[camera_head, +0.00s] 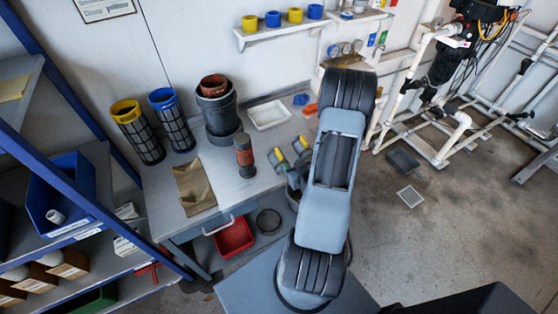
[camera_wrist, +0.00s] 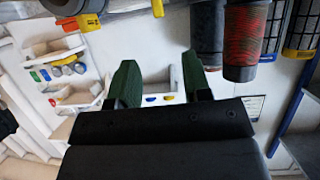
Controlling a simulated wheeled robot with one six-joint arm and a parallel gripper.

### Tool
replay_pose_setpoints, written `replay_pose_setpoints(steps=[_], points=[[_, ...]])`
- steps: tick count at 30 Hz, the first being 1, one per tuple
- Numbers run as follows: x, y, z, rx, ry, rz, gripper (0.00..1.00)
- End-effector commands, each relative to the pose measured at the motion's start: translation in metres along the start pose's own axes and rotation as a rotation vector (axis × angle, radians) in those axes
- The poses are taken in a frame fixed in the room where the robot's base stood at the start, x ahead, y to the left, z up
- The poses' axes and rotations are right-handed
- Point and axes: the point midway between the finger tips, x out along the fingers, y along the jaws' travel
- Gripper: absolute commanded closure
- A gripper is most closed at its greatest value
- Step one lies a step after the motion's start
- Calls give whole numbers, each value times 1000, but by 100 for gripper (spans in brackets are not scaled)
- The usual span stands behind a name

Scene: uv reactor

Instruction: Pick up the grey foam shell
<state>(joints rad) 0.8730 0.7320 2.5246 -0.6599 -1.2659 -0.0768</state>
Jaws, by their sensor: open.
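I cannot tell for sure which thing is the grey foam shell. A dark grey upright cylinder with a reddish band (camera_head: 244,157) stands near the middle of the bench. Behind it is a grey pot stack (camera_head: 220,112) with a reddish-brown pot in it. The wrist view looks upside down. It shows a dark grey cylinder (camera_wrist: 207,32) next to a red-and-dark mottled one (camera_wrist: 246,42), both beyond my right finger. My gripper (camera_wrist: 158,82) is open with dark green fingers and nothing between them. In the head view my arm largely hides it.
Yellow-ended grey parts (camera_head: 278,161) lie on the bench (camera_head: 225,210) beside my arm. A brown sheet (camera_head: 195,188), a white tray (camera_head: 268,114), and yellow (camera_head: 137,132) and blue (camera_head: 172,120) mesh cylinders are also there. A blue-framed rack (camera_head: 75,180) stands left; floor (camera_head: 450,230) is clearer at right.

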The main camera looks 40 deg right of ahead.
Motion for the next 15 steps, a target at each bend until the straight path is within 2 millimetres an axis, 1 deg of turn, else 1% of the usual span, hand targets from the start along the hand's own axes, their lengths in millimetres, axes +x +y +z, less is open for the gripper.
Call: replay_pose_setpoints(steps=[1, 2, 9, 15], points=[[6, 0, 7, -4, 6, -1, 55], [8, 0, 7, -4, 6, -2, 55], [21, 1, 7, -5, 7, -3, 55], [28, -1, 7, -2, 7, 2, 55]])
